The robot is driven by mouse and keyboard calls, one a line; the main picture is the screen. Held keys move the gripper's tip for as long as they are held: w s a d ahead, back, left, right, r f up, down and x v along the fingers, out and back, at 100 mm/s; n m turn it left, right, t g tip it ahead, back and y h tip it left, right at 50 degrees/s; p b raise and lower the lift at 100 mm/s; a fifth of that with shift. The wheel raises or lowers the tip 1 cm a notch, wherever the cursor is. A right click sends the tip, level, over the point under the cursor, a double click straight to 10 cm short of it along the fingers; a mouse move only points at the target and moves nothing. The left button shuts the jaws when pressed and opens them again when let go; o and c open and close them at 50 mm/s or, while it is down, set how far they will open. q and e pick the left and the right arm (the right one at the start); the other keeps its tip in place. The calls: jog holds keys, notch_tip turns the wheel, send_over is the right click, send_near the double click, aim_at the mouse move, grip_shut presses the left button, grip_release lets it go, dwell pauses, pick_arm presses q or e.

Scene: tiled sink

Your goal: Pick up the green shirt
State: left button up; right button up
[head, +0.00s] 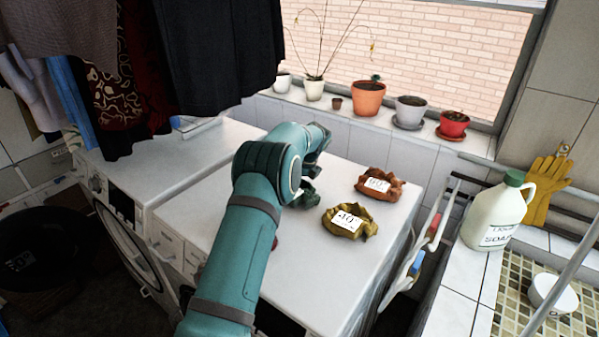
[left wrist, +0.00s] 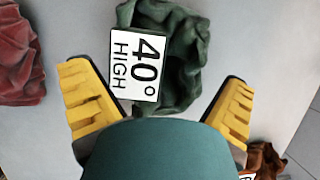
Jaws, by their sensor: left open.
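The green shirt (left wrist: 186,38) is a dark green crumpled bundle with a white "40° HIGH" tag (left wrist: 136,64), lying on a pale surface in the left wrist view. My left gripper (left wrist: 157,75) is open and empty, its two yellow fingers spread to either side of the bundle's near part. I cannot tell how high above it the fingers are. In the head view my teal left arm reaches over the white machine top and hides most of this spot; a dark green patch beside the wrist could be the shirt. My right gripper is not in view.
An orange-brown bundle (head: 380,184) and an olive bundle (head: 349,221) lie right of my arm on the machine top (head: 300,275). A red bundle (left wrist: 20,55) lies left in the wrist view. Dark clothes (head: 215,50) hang above left; several pots line the windowsill.

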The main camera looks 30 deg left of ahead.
pick_arm(q)
jog(key=shift+a+f, duration=0.25)
jog(key=shift+f, duration=0.3)
jog(key=shift+c, duration=0.3)
jog(key=c, duration=1.2)
jog(key=shift+c, duration=0.2)
